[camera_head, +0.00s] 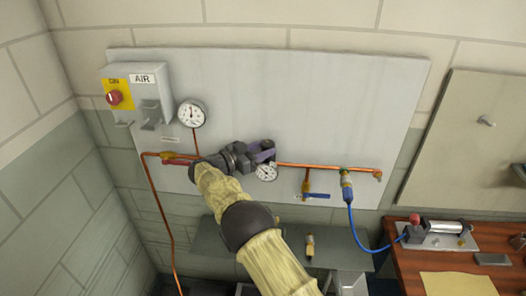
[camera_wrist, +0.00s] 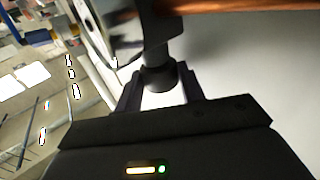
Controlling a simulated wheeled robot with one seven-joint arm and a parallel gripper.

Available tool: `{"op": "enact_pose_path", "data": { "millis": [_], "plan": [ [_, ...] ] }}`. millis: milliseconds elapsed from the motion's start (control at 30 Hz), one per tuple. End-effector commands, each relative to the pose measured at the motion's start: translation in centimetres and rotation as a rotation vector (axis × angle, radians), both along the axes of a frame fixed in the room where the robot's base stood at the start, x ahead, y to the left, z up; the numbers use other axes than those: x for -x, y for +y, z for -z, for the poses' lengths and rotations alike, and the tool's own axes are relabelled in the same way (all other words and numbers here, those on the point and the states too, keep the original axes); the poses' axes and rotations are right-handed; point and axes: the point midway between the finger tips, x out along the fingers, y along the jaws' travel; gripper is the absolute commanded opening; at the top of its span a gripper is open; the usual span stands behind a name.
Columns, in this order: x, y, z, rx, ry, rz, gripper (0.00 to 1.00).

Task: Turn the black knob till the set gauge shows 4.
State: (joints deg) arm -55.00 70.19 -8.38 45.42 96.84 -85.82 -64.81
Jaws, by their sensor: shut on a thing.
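The black knob (camera_wrist: 158,77) shows in the wrist view between the two fingers of my gripper (camera_wrist: 160,90). My gripper is shut on it. In the head view my gripper (camera_head: 262,153) is at the regulator on the copper pipe, and it hides the knob there. The set gauge (camera_head: 266,172) is a small white dial just below my gripper. Its needle and numbers are too small to read. In the wrist view the gauge's edge (camera_wrist: 95,30) shows at the upper left, seen almost side-on, so its face cannot be read.
A larger gauge (camera_head: 192,113) sits above left on the grey panel (camera_head: 330,90). A switch box (camera_head: 136,93) with a red knob is at the panel's upper left. A blue-handled valve (camera_head: 315,195) and a blue hose (camera_head: 357,230) are to the right. A wooden bench (camera_head: 400,262) stands lower right.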

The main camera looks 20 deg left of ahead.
Motion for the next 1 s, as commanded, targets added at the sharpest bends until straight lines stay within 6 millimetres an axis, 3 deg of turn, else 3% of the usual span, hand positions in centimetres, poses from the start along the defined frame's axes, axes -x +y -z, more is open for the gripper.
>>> {"op": "enact_pose_path", "data": {
  "millis": [633, 667, 767, 1000],
  "plan": [
    [-0.18, 0.08, -0.56, 0.001, -0.009, 0.028, 0.16],
    [-0.18, 0.08, -0.56, 0.001, -0.009, 0.028, 0.41],
    [-0.15, 0.09, -0.5, 0.0, -0.009, 0.028, 0.6],
    [-0.14, 0.16, -0.31, -0.001, -0.006, 0.026, 0.61]
  ]
}}
